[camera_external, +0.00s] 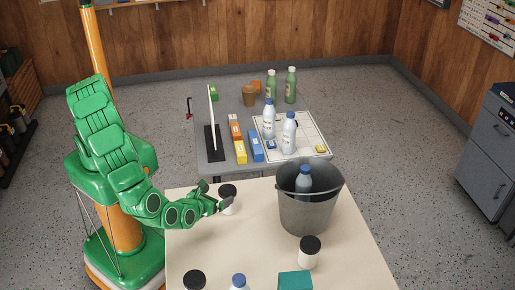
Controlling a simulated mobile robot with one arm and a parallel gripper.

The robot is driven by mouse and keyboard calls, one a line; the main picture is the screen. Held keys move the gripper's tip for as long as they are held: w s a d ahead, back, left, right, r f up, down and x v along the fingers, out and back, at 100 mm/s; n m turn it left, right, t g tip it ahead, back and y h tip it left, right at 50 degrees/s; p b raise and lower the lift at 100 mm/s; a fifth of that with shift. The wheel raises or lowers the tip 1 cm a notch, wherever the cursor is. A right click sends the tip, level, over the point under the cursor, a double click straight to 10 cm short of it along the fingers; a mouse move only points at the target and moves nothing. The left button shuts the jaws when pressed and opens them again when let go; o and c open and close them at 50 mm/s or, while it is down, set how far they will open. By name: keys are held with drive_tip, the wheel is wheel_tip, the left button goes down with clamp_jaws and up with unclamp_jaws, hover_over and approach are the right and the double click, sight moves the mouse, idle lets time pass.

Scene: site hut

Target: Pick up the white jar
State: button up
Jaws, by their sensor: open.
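Three white jars with black lids stand on the cream table (190,235). One white jar (230,207) is at the table's back left, right by my gripper (215,195). A second white jar (308,259) stands in front of the bucket. A third white jar (194,288) is at the front left, cut off by the picture's bottom edge. My gripper is open, with its fingers beside the back-left jar and partly over it in this view. I cannot tell whether they touch it.
A grey bucket (303,215) holding a blue-capped bottle (304,182) stands at the table's right. A teal box (295,282) and another bottle (238,283) are in front. Behind, a grey table (205,168) bears bottles and boxes. The cream table's middle is clear.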

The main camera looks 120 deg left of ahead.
sight(227, 190)
drive_tip(key=shift+a+f, duration=0.1)
drive_tip(key=shift+f, duration=0.15)
drive_tip(key=shift+x, duration=1.15)
drive_tip(key=shift+w+a+r+x, duration=0.1)
drive_tip(key=shift+w+r+x, duration=0.05)
drive_tip(key=shift+x, duration=0.75)
drive_tip(key=shift+w+a+r+x, duration=0.1)
drive_tip(key=shift+r+x, duration=0.05)
drive_tip(key=shift+x, duration=0.7)
drive_tip(key=shift+w+r+x, duration=0.15)
drive_tip(key=shift+x, duration=0.75)
drive_tip(key=c, duration=1.3)
drive_tip(key=shift+c, duration=0.2)
